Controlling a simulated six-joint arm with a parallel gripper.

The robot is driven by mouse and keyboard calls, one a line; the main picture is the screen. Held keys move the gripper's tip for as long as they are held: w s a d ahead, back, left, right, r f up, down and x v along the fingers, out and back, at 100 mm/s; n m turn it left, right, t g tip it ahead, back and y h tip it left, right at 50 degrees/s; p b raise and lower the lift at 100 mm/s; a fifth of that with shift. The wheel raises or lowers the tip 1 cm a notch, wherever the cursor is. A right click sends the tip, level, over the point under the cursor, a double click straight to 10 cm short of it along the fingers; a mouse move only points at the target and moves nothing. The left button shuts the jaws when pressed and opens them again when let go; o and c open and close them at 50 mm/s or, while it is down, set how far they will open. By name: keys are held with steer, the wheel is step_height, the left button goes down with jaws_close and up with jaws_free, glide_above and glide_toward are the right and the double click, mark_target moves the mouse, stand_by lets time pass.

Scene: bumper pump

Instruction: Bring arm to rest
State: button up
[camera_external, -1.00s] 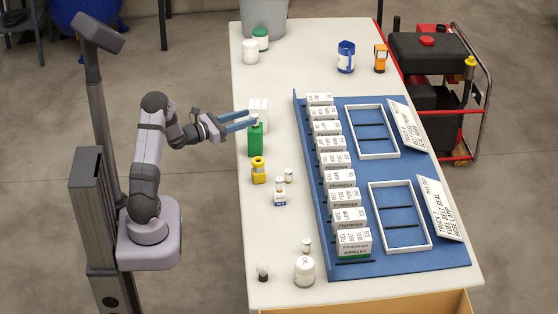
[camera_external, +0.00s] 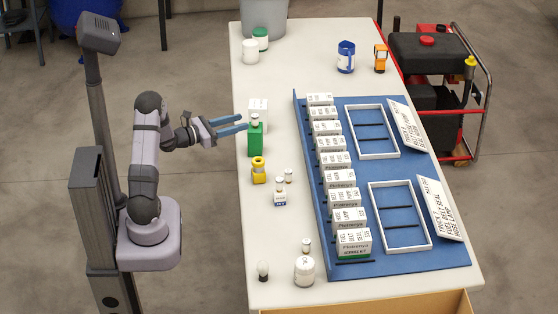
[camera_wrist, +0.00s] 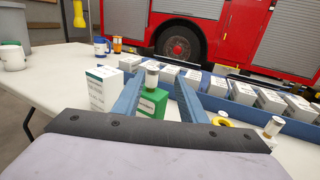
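My gripper (camera_external: 226,127) is open, with its two blue fingers apart and nothing between them. It hangs at the left edge of the white table, just left of a green box (camera_external: 256,142) with a small white-capped bottle on top. In the wrist view, the green box (camera_wrist: 152,103) and the bottle (camera_wrist: 152,74) appear beyond and between the fingers (camera_wrist: 158,92).
A white box (camera_external: 258,107) stands behind the green one. A yellow part (camera_external: 258,170) and small bottles (camera_external: 280,197) are nearer the front. A blue board (camera_external: 350,269) holds a row of white boxes and two empty white frames (camera_external: 399,239).

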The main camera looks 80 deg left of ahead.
steer(key=w+d+m+g+h+p, duration=0.1)
steer(key=w+d+m+h+p, duration=0.2)
steer(key=d, duration=0.6)
steer(key=w+d+m+g+h, duration=0.25)
steer(key=d+m+h, duration=0.25)
steer(key=d, duration=0.4)
steer(key=w+d+m+g+h+p, duration=0.15)
steer(key=w+d+m+h, duration=0.25)
steer(key=d, duration=0.4)
steer(key=s+d+m+g+h+p, duration=0.1)
steer(key=s+d+m+g+p, duration=0.1)
steer(key=s+d+m+g, duration=0.3)
steer(key=s+d+m+g+p, duration=0.1)
steer(key=d+m+p, duration=0.15)
steer(key=d, duration=0.45)
steer(key=s+d+m+g+h+p, duration=0.1)
steer(key=s+d+m+g, duration=0.2)
steer(key=d+m, duration=0.25)
steer(key=s+r+m+g+y+p, duration=0.1)
steer(key=s+m+y+p, duration=0.1)
steer(key=m, duration=0.5)
steer(key=s+d+r+m+g+y+p, duration=0.1)
steer(key=s+r+m+y+p, duration=0.1)
steer(key=s+m+y, duration=0.3)
steer(key=m+p, duration=0.1)
steer(key=m, duration=0.2)
steer(key=shift+s+r+g+y+p, duration=0.25)
steer(key=shift+s+g+y+p, duration=0.05)
steer(key=shift+s+p, duration=0.1)
